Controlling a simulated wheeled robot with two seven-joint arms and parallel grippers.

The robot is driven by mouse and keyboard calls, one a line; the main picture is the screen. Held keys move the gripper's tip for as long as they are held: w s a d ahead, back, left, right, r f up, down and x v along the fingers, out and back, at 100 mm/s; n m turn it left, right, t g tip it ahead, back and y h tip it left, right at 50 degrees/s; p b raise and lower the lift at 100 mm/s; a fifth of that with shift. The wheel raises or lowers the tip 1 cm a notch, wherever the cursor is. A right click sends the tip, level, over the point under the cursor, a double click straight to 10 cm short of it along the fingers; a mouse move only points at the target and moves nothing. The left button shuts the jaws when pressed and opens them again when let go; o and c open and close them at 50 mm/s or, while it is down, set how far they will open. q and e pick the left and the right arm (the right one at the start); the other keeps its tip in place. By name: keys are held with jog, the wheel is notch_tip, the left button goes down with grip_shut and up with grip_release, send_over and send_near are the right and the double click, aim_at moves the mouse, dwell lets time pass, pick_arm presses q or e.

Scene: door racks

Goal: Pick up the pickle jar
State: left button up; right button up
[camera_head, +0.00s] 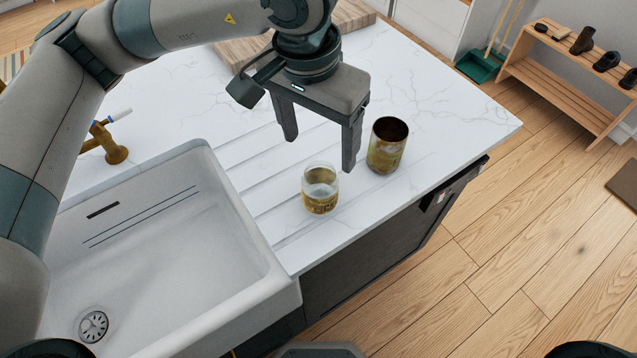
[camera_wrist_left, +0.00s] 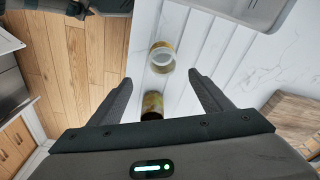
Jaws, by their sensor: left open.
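A short clear glass jar with a yellow-gold label (camera_head: 320,199) stands upright on the white counter by the sink; it looks like the pickle jar. It also shows in the left wrist view (camera_wrist_left: 162,63), just beyond my fingertips. A taller, dark-mouthed yellow-green can (camera_head: 385,154) stands upright to its right; the wrist view shows this can (camera_wrist_left: 152,103) low between the fingers. My left gripper (camera_head: 320,155) is open and empty, pointing down behind the glass jar and left of the can. In its wrist view the fingers (camera_wrist_left: 160,78) are apart. My right gripper is not in view.
A white sink (camera_head: 165,250) lies left of the jar, with a brass tap (camera_head: 112,148) behind it. A wooden board (camera_head: 350,14) lies at the counter's back. The counter's edge runs close in front of both containers. A wooden rack (camera_head: 565,85) stands at right.

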aim_at(322, 191)
pick_arm(q)
jog(key=shift+s, duration=0.1)
jog(key=f+p, duration=0.1)
jog(key=f, duration=0.2)
jog(key=f+p, duration=0.2)
jog(key=f, duration=0.2)
jog(key=w+f+p, duration=0.1)
jog(key=f+p, duration=0.1)
jog(key=f, duration=0.2)
jog(key=shift+w+d, duration=0.1)
jog(key=shift+d, duration=0.25)
jog(key=shift+w+f, duration=0.1)
jog(key=shift+f, duration=0.5)
jog(key=shift+w+a+f+p, duration=0.1)
jog(key=shift+w+f+p, duration=0.1)
jog(key=shift+f+p, duration=0.8)
jog(key=shift+w+f+p, duration=0.15)
jog(key=shift+f+p, duration=0.6)
jog(key=shift+p, duration=0.1)
jog(key=shift+w+f, duration=0.1)
jog(key=shift+f, duration=0.7)
